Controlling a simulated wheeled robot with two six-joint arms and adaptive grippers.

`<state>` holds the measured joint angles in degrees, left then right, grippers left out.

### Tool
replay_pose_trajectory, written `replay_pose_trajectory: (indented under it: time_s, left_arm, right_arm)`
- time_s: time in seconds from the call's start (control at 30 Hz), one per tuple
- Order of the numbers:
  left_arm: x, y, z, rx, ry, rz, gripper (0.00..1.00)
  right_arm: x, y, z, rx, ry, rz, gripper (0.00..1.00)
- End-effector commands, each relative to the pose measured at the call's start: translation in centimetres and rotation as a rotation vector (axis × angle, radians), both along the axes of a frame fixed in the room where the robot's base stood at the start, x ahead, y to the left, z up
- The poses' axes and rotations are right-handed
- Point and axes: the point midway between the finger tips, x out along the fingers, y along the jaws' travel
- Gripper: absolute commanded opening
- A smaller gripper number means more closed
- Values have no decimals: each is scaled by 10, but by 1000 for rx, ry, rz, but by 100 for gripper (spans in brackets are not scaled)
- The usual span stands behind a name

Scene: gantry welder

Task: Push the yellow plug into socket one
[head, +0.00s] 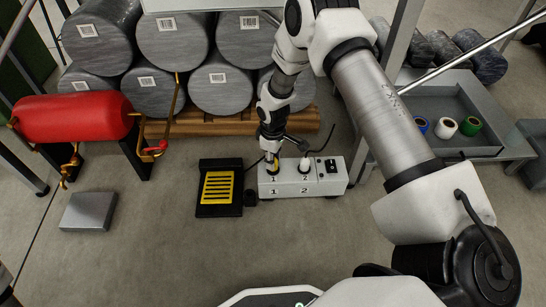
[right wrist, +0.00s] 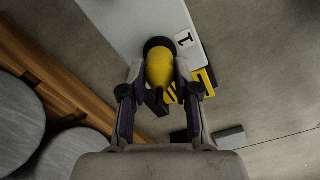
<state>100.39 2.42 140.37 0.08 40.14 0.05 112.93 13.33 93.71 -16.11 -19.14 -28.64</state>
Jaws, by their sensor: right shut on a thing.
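The white socket box (head: 326,184) stands on the floor, with labels 1 and 2 on its top and front. My right gripper (head: 272,158) points down over the box's left end, at socket one. It is shut on the yellow plug (right wrist: 160,68), which also shows small in the head view (head: 271,169). In the right wrist view the plug's far end lies over the dark round ring of socket one (right wrist: 155,43), beside the label 1. I cannot tell how deep the plug sits. A white plug (head: 305,166) stands at socket two. My left gripper is not in view.
A black pedal with a yellow ribbed plate (head: 218,187) lies left of the box. Grey cylinders (head: 221,84) are stacked behind on a wooden pallet (head: 225,125). A red tank (head: 72,117) is at left. A grey bench (head: 468,105) with coloured rolls is at right.

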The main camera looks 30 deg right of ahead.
Motion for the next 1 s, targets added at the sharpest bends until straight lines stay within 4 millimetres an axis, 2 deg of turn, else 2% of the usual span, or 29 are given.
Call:
replay_pose_trajectory:
  time_s: [0.2,0.23,0.3,0.67,0.77,1.0]
  left_arm:
    - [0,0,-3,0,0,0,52]
    - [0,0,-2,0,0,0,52]
    - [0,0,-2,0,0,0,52]
    - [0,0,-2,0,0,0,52]
    - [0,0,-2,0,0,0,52]
    - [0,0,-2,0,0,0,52]
  right_arm:
    - [0,0,-7,0,0,0,0]
    - [0,0,-6,0,0,0,41]
    - [0,0,-6,0,0,0,60]
    - [0,0,-1,1,-1,0,60]
    - [1,0,14,1,-2,0,60]
    - [1,0,75,2,-5,-1,60]
